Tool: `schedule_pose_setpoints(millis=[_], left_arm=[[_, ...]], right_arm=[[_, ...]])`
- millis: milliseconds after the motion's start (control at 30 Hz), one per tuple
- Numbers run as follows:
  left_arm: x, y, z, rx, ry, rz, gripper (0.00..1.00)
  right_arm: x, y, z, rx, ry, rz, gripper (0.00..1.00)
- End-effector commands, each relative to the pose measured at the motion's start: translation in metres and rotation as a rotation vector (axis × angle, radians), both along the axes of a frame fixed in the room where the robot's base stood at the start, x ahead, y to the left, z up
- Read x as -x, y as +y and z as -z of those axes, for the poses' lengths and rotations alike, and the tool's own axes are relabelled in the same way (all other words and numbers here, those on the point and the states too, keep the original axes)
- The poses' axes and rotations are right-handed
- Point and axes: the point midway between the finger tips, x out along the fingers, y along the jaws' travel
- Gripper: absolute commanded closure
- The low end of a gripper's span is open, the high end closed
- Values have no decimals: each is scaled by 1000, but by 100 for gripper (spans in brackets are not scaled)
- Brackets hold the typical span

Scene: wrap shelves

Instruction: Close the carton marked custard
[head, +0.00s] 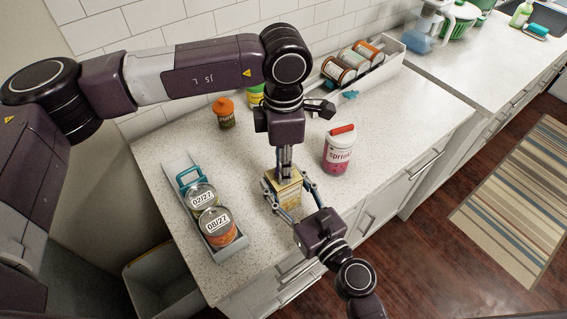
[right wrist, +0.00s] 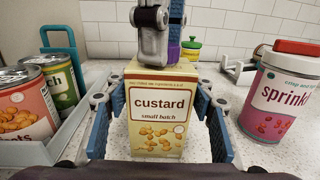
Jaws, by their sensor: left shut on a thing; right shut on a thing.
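The yellow custard carton (head: 284,189) stands upright on the counter near its front edge. Its "custard, small batch" label faces me in the right wrist view (right wrist: 158,117). My right gripper (head: 288,203) has one finger on each side of the carton and is shut on it; its blue pads flank the box in the right wrist view (right wrist: 158,140). My left gripper (head: 285,166) points down from above and is shut at the carton's top, which it also covers in the right wrist view (right wrist: 154,50). The exact state of the top flap is hidden behind it.
A sprinkles jar (head: 339,152) with a red-and-white lid stands close right of the carton. A grey tray (head: 174,166) with dated cans (head: 215,226) is at left. An orange-lidded jar (head: 226,113) and a white rack (head: 400,60) of jars are behind.

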Motion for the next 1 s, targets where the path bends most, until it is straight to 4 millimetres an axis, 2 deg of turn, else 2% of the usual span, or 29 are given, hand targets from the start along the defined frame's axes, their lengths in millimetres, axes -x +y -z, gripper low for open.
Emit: schedule_pose_setpoints(millis=[300, 433, 567, 600, 733, 1000], left_arm=[[-1, 1, 0, -2, -1, 546, 100], [-1, 1, 0, -2, -2, 732, 100], [-1, 1, 0, -2, -2, 730, 100], [-1, 1, 0, -2, -2, 730, 75], [-1, 1, 0, -2, -2, 729, 60], [0, 0, 0, 0, -1, 728, 58]], right_arm=[[0, -1, 1, 1, 1, 1, 100], [0, -1, 1, 1, 1, 1, 100], [0, -1, 1, 1, 1, 1, 100], [0, -1, 1, 1, 1, 1, 100], [0, -1, 1, 1, 1, 1, 100], [0, 0, 1, 1, 1, 1, 100]])
